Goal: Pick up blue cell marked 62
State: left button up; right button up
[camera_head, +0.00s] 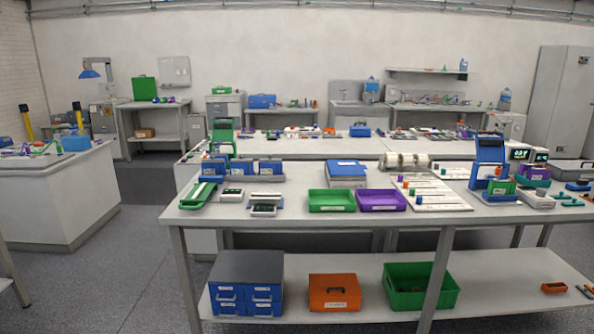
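No label reading 62 is legible at this distance, so I cannot tell which item is the blue cell marked 62. Blue block-like items stand in a rack (243,178) on the left of the near workbench (290,212). Small coloured pieces, orange and others, stand along the left edge of a white board (432,194) on the right half of the bench. A blue device (488,165) stands to the right of that board. Neither of my grippers is in view.
A green tray (331,200) and a purple tray (382,200) lie at the bench's middle front. A blue box (346,173) is behind them. A blue drawer unit (246,285), orange box (334,292) and green crate (421,297) stand on the lower shelf. Open floor lies left.

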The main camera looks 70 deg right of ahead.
aim_at(207, 168)
jog(key=z, duration=1.95)
